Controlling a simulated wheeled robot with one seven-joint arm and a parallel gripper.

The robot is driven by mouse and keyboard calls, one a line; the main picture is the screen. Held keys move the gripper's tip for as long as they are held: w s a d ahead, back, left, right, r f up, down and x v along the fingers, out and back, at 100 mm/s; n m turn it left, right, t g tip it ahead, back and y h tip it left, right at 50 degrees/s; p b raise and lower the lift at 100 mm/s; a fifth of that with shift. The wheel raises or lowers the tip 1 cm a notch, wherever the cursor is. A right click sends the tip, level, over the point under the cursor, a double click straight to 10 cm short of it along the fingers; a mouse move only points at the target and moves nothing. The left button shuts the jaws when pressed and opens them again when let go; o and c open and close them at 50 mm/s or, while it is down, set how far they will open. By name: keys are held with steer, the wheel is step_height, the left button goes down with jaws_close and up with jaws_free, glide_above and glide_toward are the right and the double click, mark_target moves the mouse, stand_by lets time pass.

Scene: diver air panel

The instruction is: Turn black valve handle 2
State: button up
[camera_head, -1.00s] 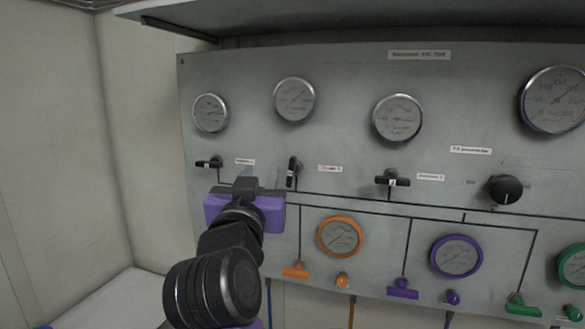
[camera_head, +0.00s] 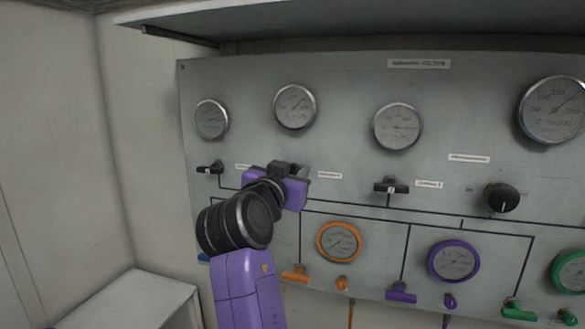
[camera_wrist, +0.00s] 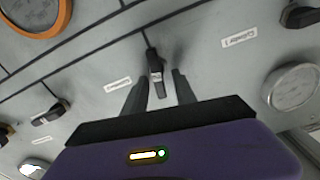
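Black valve handle 2 (camera_wrist: 156,72) shows in the wrist view, standing out from the grey panel between my two fingertips. Its lower end in that view reaches between the fingers. My gripper (camera_wrist: 159,80) is open, one finger on each side of the handle, with a visible gap on both sides. In the head view my gripper (camera_head: 296,172) is up at the panel and hides handle 2. Black valve handle 1 (camera_head: 210,167) is to its left and black valve handle 3 (camera_head: 391,187) to its right, both roughly level.
The grey panel (camera_head: 345,150) carries round gauges above and a black knob (camera_head: 503,197) at right. Below are an orange gauge (camera_head: 338,242) and a purple gauge (camera_head: 454,261), with small coloured handles. A shelf overhangs the panel. A white wall is at left.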

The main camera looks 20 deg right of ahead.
steer(key=shift+c, duration=0.2)
jaws_close()
steer(key=shift+d+f+m+b, duration=0.15)
steer(key=shift+m+b, duration=0.25)
steer(key=shift+b, duration=0.45)
steer(key=shift+f+b, duration=0.15)
steer(key=shift+b, duration=0.45)
steer(key=shift+s+d+f+m+b, duration=0.15)
steer(key=shift+f+m+b, duration=0.05)
steer(key=shift+m+b, duration=2.35)
steer(key=shift+s+d+f+m+b, duration=0.1)
steer(key=shift+d+f+m+b, duration=0.15)
steer(key=shift+m+b, duration=2.3)
steer(key=shift+s+d+f+m+b, duration=0.1)
steer(key=shift+s+f+m+b, duration=0.1)
steer(key=shift+m+b, duration=2.35)
